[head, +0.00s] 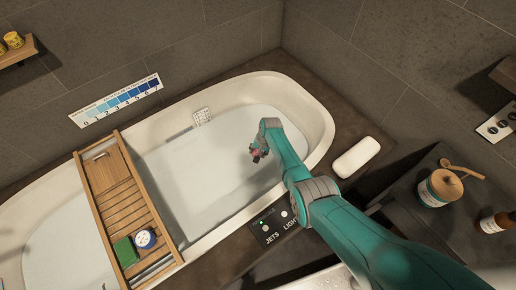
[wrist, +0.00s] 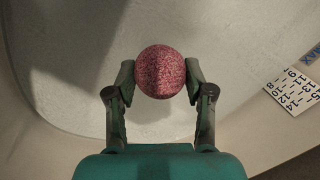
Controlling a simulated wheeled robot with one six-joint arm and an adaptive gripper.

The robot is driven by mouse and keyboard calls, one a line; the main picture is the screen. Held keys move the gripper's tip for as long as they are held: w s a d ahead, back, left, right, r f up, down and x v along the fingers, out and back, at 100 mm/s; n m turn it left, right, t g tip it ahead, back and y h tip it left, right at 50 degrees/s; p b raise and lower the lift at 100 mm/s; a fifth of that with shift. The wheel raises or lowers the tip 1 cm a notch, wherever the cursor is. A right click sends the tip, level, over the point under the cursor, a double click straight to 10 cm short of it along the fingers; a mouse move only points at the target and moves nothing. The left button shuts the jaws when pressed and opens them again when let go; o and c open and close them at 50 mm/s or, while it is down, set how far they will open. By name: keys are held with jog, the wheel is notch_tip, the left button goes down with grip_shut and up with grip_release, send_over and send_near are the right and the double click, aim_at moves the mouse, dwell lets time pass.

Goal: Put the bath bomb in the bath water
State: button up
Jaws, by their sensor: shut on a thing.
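The bath bomb (wrist: 160,73) is a speckled pink and red ball. It sits between the two fingertips of my gripper (wrist: 160,78), which is shut on it in the wrist view. In the head view my gripper (head: 258,155) is over the right part of the tub, with a small bit of the pink bath bomb (head: 254,153) showing. The bath water (head: 205,185) is pale and fills the cream bathtub (head: 318,110) below the gripper. I cannot tell the exact height of the ball above the water.
A wooden caddy (head: 112,185) with a green block (head: 125,251) and a round tin (head: 145,238) spans the tub at left. A white pillow (head: 356,157) lies beside the right rim. A jets and light panel (head: 277,222) is at the front rim. A wooden-lidded jar (head: 440,187) stands right.

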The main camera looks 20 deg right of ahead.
jog(key=shift+s+d+x, duration=0.1)
jog(key=shift+d+x, duration=0.05)
jog(key=shift+x, duration=0.6)
jog(key=shift+s+d+x, duration=0.1)
jog(key=shift+s+x, duration=0.05)
jog(key=shift+x, duration=0.55)
jog(key=shift+f, duration=0.1)
jog(key=o, duration=1.3)
